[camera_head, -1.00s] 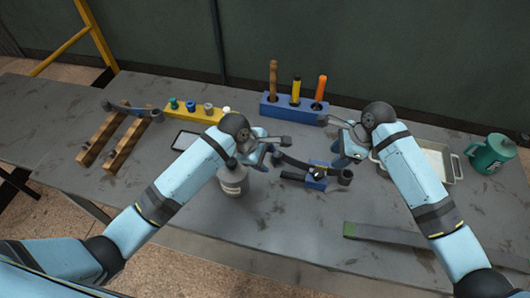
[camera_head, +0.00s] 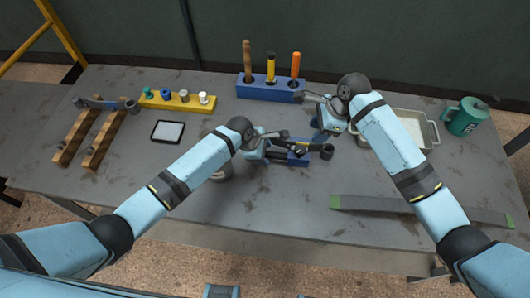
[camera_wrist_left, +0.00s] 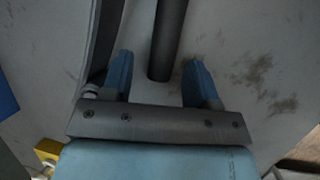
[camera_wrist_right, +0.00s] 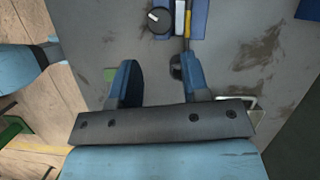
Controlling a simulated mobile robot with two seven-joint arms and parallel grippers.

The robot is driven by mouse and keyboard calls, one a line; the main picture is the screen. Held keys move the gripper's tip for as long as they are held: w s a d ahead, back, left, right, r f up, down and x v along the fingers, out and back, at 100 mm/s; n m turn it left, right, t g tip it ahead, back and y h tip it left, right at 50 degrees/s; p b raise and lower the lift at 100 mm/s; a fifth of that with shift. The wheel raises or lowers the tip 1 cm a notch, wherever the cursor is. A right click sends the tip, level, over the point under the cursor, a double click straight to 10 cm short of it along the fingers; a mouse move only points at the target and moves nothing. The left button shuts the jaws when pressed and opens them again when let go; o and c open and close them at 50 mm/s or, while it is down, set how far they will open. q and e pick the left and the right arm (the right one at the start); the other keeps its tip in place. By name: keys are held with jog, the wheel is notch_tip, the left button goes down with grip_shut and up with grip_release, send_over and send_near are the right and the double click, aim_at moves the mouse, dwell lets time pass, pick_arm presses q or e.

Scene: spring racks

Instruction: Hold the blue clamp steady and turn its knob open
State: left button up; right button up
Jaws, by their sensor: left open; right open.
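The blue clamp (camera_head: 298,158) lies on the grey bench near the middle, with a dark bar and a curved dark strip by it. Its black knob (camera_wrist_right: 160,19) with a white mark shows at the top of the right wrist view. My left gripper (camera_head: 267,148) is open at the clamp's left end. In the left wrist view, a dark round bar (camera_wrist_left: 167,40) reaches in between its open fingers, apparently untouched. My right gripper (camera_head: 325,122) is open and empty, above and right of the clamp in the head view. The left arm partly hides the clamp's left side.
A blue block (camera_head: 268,91) with several upright tools stands behind. A yellow block (camera_head: 177,103) with caps is back left. A long strip (camera_head: 380,204) lies at the front right. A grey bottle stands partly behind my left forearm.

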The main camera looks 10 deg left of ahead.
pick_arm(q)
jog(key=shift+d+f, duration=0.15)
jog(key=shift+f, duration=0.25)
